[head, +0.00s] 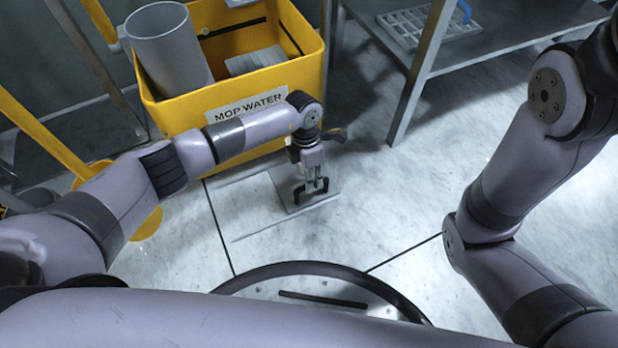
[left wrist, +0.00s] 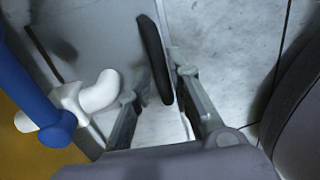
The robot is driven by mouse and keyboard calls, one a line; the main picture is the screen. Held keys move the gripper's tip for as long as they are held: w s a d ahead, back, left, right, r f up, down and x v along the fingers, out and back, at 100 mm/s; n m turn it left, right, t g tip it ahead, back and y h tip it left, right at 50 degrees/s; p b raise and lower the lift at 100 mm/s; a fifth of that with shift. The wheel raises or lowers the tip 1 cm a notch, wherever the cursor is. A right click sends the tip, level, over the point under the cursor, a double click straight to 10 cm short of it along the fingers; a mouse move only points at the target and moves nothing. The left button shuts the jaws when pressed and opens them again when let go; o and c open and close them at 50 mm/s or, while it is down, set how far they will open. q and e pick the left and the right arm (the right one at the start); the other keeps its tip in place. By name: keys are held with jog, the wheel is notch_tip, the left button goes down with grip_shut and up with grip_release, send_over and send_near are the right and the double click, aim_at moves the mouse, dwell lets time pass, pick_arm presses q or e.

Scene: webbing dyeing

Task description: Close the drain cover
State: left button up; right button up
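The drain cover (head: 283,183) is a grey square plate at floor level in front of the yellow bin. Part of it is hidden under my left gripper (head: 311,190). In the left wrist view, a grey panel (left wrist: 95,28) that looks like the cover shows with a dark, bar-like handle (left wrist: 153,55). My left gripper (left wrist: 156,88) points down with its fingers apart. The handle's near end lies between the fingers, closer to the right-hand one. I cannot tell whether they touch. My right gripper is out of view.
The yellow bin (head: 262,82), marked MOP WATER, stands just behind the cover and holds a grey cylinder (head: 168,52). A blue-handled (left wrist: 35,95) white spout (left wrist: 92,95) is close to the left gripper. A metal table (head: 490,48) stands right. Marble floor (head: 400,185) is clear between.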

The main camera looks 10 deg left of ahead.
pick_arm(q)
jog(key=shift+o, duration=1.4)
jog(key=shift+s+a, duration=0.1)
notch_tip(320, 180, up, 12)
jog(key=w+a, duration=0.1)
jog(key=w, duration=0.1)
jog(key=shift+a+f, duration=0.15)
